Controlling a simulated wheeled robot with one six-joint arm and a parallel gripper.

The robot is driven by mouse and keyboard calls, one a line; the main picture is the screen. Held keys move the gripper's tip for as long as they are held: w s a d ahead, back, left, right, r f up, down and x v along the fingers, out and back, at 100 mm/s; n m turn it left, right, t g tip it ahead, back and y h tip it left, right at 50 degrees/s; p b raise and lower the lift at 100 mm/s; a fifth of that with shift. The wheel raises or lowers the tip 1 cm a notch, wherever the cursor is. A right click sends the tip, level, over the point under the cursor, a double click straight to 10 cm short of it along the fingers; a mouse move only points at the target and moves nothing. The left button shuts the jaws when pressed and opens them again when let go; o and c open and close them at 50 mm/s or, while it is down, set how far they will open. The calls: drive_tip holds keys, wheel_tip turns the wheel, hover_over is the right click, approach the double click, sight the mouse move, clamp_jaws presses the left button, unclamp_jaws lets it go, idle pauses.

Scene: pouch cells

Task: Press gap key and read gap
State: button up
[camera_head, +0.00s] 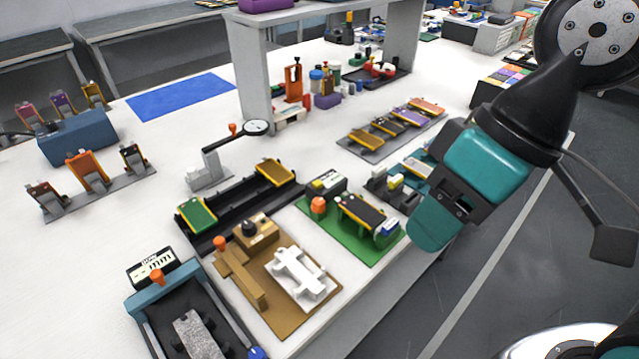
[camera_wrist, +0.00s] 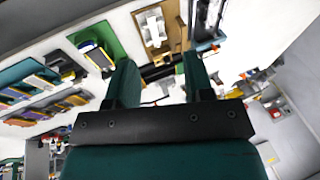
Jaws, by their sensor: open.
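My gripper (camera_head: 432,222) hangs at the right, above the table's front edge. In the wrist view, its two green fingers (camera_wrist: 160,72) stand apart with nothing between them. A blue-framed fixture (camera_head: 142,307) at the front left has a small display (camera_head: 152,268) and an orange knob (camera_head: 157,278). A green board (camera_head: 375,240) nearer my gripper holds another small display (camera_head: 326,182), an orange knob (camera_head: 318,204) and a dark pouch cell. I cannot tell which knob is the gap key. The display text is too small to read. My gripper touches neither fixture.
A brown board (camera_head: 283,325) with a white piece (camera_head: 300,273) lies between the two fixtures. Behind it are a black tray (camera_head: 240,212) with cells and a dial gauge (camera_head: 255,128). A grey shelf (camera_head: 250,75) stands at the back. A blue mat (camera_head: 180,97) lies far left.

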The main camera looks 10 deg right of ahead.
idle(0.3)
clamp_jaws()
idle(1.6)
